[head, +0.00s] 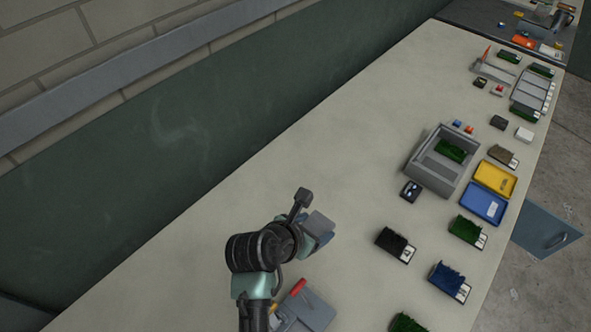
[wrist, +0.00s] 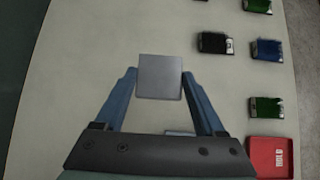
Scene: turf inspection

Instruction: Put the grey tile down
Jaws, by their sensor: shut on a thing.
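The grey tile (wrist: 160,77) is a flat, square, plain piece in the wrist view, between the two blue fingers of my gripper (wrist: 158,90). The gripper is shut on it by its sides. In the head view the tile (head: 319,223) shows small at the end of my arm, with my gripper (head: 323,236) partly hidden behind it. The tile appears to be held above the pale bench top (head: 290,160); its exact height is hard to tell.
A grey tray with a red item (head: 298,287) lies near my arm. Black (head: 396,245), blue (head: 449,281) and green turf samples stand to the right. A grey box (head: 435,170), a yellow tray (head: 495,179) and a blue tray (head: 484,203) lie beyond. The bench's left middle is clear.

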